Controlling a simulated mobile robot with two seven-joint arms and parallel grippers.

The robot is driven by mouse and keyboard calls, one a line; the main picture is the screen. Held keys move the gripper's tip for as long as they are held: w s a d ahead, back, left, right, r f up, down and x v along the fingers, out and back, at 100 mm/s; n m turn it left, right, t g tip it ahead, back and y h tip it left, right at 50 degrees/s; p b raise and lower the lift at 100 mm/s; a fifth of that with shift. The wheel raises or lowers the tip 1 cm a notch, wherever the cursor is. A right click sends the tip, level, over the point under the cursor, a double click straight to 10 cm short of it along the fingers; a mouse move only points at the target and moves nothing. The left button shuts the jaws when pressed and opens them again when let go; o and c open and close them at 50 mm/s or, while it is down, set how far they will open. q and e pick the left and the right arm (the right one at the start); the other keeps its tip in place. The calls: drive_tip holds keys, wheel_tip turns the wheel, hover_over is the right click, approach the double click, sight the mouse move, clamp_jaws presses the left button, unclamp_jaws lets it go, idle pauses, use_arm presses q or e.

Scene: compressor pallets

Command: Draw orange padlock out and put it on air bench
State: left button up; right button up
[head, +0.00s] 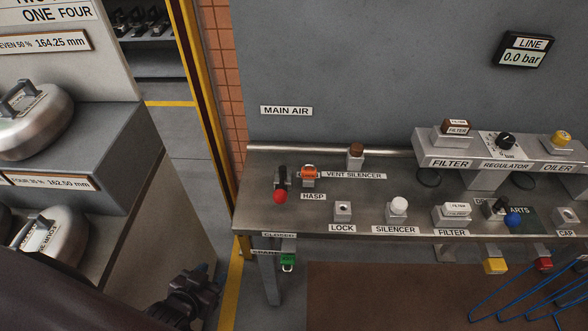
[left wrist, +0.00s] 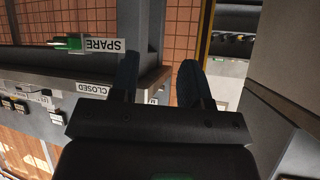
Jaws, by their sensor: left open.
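The orange padlock (head: 309,171) sits at the back left of the grey air bench (head: 262,213), at the hasp post above the HASP label. A black lever with a red ball (head: 280,196) stands just left of it. The padlock's shackle is too small to make out. My left gripper (head: 200,285) is low, left of the bench's front left corner and apart from the padlock. In the left wrist view its two dark fingers (left wrist: 158,72) are spread with nothing between them. The padlock does not show there. My right gripper is not in view.
A green padlock (head: 288,262) hangs under the front edge by the SPARE label, also in the left wrist view (left wrist: 70,43). The LOCK block (head: 343,212) and white silencer (head: 398,207) stand along the front.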

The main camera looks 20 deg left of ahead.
use_arm(q)
drive_tip(key=shift+a, duration=0.2)
drive_tip(key=shift+d, duration=0.15)
